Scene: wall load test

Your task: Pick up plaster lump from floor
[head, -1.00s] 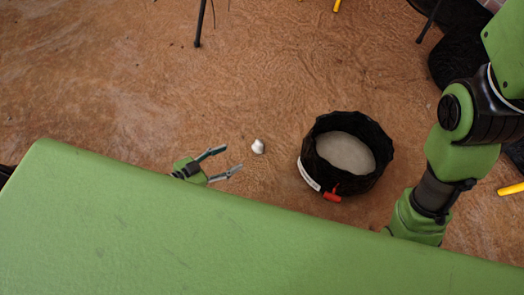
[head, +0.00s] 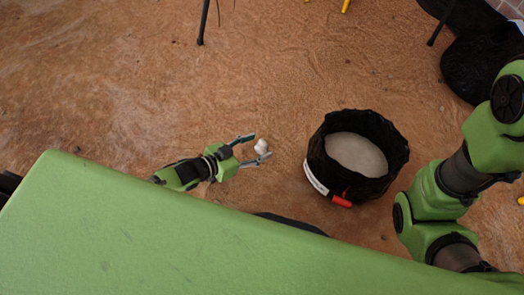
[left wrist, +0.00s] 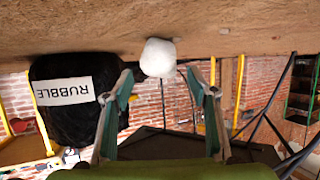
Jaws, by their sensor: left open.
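The plaster lump (head: 261,146) is small and white and lies on the brown floor. In the head view my left gripper (head: 251,150) comes in from the left, its fingertips at the near side of the lump. The gripper is open. In the left wrist view the lump (left wrist: 158,57) shows just beyond and between the two spread fingers (left wrist: 163,95). I cannot tell whether a finger touches it. My right arm is at the right of the head view; its gripper is out of view.
In the left wrist view a black bag labelled RUBBLE (left wrist: 65,92) is at the left. Thin dark legs (head: 203,22) stand at the back. The floor left of the lump is clear.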

